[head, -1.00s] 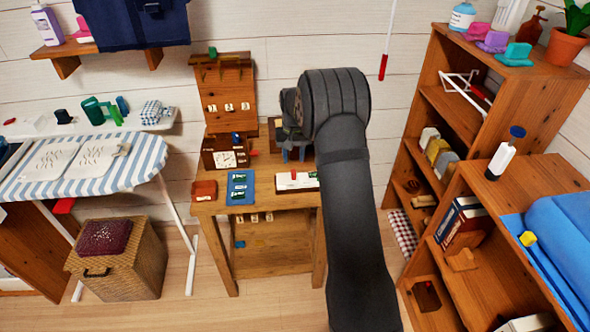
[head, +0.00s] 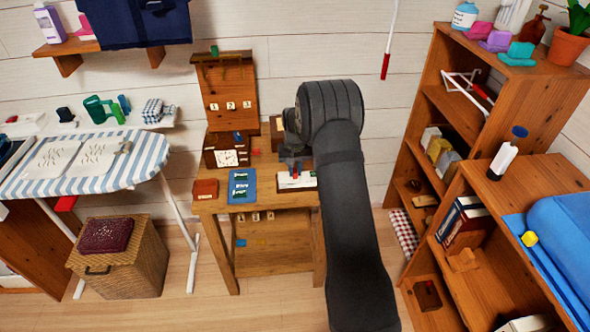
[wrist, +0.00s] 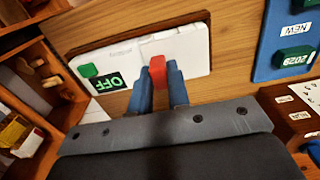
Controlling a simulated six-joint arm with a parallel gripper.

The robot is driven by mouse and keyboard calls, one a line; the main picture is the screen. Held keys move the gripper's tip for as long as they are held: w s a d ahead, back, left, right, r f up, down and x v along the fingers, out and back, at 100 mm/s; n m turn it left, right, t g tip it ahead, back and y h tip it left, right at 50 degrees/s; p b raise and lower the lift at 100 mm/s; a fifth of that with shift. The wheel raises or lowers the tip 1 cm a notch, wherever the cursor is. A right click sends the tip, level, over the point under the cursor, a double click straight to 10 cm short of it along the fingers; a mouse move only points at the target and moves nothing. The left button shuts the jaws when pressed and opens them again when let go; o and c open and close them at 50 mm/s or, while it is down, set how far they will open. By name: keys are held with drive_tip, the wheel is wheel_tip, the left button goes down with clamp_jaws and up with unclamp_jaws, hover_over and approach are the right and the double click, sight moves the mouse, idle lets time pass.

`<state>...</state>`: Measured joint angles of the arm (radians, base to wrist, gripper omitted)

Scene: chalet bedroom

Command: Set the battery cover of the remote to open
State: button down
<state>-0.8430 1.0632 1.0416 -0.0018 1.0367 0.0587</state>
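The remote is a long white case (head: 308,181) lying at the front right of the wooden desk (head: 267,204). In the wrist view the white case (wrist: 192,50) carries a green button and a dark label reading OFF in green. A red tab (wrist: 158,69) stands up from its middle. My gripper (wrist: 160,80) has its two blue fingers close against both sides of the red tab, and it appears shut on it. In the head view my gripper (head: 294,165) is over the remote, and my arm hides the remote's right end. The battery cover's state is not clear.
A blue board (head: 241,187) with green pieces lies left of the remote. A red-brown box (head: 205,189) sits at the desk's left edge. Shelves (head: 462,90) stand at right.

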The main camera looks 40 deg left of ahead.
drive_tip(key=shift+s+a, duration=2.25)
drive_tip(key=shift+a, duration=0.05)
drive_tip(key=c, duration=1.4)
unclamp_jaws()
drive_tip(key=shift+o, duration=0.2)
wheel_tip(320, 180, up, 18)
drive_tip(key=shift+f, duration=0.25)
